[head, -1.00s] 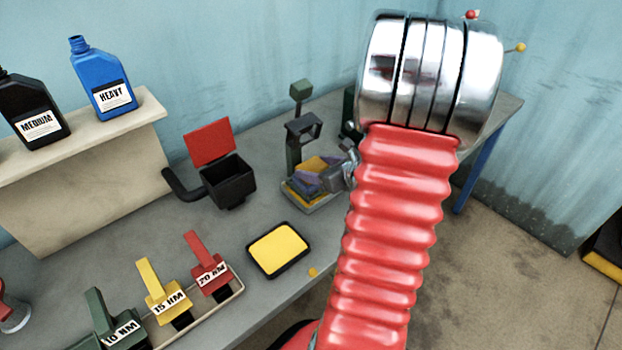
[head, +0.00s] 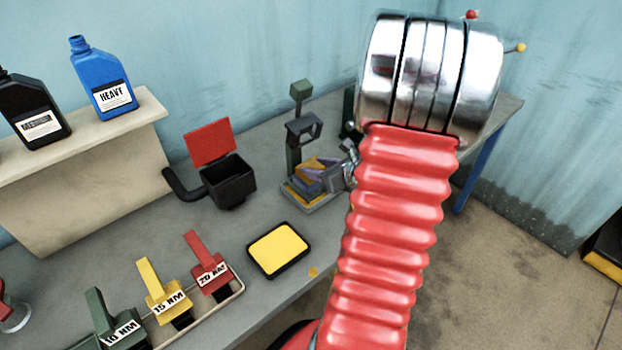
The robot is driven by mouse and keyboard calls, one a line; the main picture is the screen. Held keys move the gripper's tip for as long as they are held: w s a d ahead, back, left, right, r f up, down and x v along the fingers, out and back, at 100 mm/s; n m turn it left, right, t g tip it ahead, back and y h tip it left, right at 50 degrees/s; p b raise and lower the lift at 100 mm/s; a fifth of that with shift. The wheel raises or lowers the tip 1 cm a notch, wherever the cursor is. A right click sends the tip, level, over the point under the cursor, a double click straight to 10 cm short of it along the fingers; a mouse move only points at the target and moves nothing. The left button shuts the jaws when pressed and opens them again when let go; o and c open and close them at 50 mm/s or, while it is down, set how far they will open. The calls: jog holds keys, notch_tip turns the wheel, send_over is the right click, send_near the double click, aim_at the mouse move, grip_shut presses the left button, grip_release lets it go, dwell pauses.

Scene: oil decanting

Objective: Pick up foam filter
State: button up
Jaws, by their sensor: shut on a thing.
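A heap of flat foam-like pieces in yellow, purple, blue and grey (head: 308,182) lies in a shallow tray (head: 322,205) on the bench, beside my arm. My gripper (head: 348,165) is at the right side of this heap, mostly hidden behind my red arm sleeve. It is shut on a piece there, seemingly the foam filter. The sleeve and the heap hide the fingertips, so I cannot make out which colour is held or whether it is clear of the heap.
A dark stand (head: 297,140) rises behind the heap. A black bin with a red lid (head: 228,180) and a yellow pad in a black tray (head: 279,249) are to the left. Labelled handles (head: 165,295) line the front. Bottles (head: 103,80) stand on a shelf. Open bench lies between.

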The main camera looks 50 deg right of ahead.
grip_shut()
jog(key=shift+r, duration=1.65)
jog(key=shift+s+r, duration=0.15)
jog(key=shift+s, duration=0.2)
jog(key=s+a, duration=0.2)
jog(key=s, duration=1.5)
jog(key=shift+s, duration=0.15)
